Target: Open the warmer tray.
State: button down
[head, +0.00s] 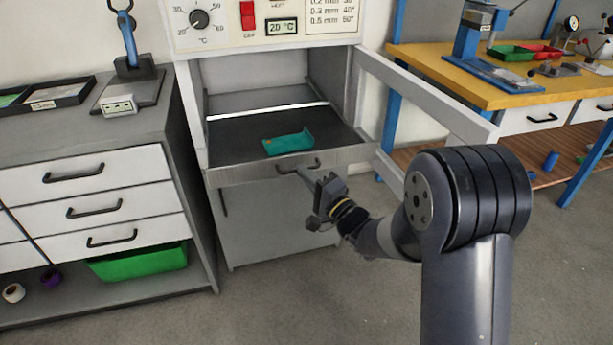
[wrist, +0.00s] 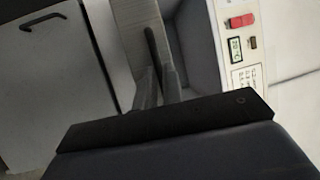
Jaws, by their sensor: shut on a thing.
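The warmer tray (head: 235,138) is a dark flat tray with a grey front panel, low in the white warmer. Its front shows near the warmer's front edge; I cannot tell exactly how far out it is. A teal part (head: 289,143) lies on it. The tray's dark bar handle (head: 284,171) is on the front panel. My gripper (head: 303,170) reaches it from the front right and is shut on it. In the wrist view my gripper (wrist: 160,80) has its fingers around the handle (wrist: 151,45), partly hiding it.
The warmer's door (head: 425,95) stands open to the right, above and close to my arm. A grey drawer cabinet (head: 90,180) stands at left. A yellow-topped bench (head: 455,75) is at right. The floor (head: 300,290) in front of the warmer is clear.

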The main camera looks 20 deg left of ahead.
jog(key=c, duration=1.5)
grip_release()
jog(key=shift+d, duration=0.1)
jog(key=p+v, duration=0.1)
jog(key=v, duration=0.9)
jog(key=shift+s+d+f, duration=0.15)
jog(key=shift+s+d, duration=0.05)
jog(key=shift+d, duration=0.05)
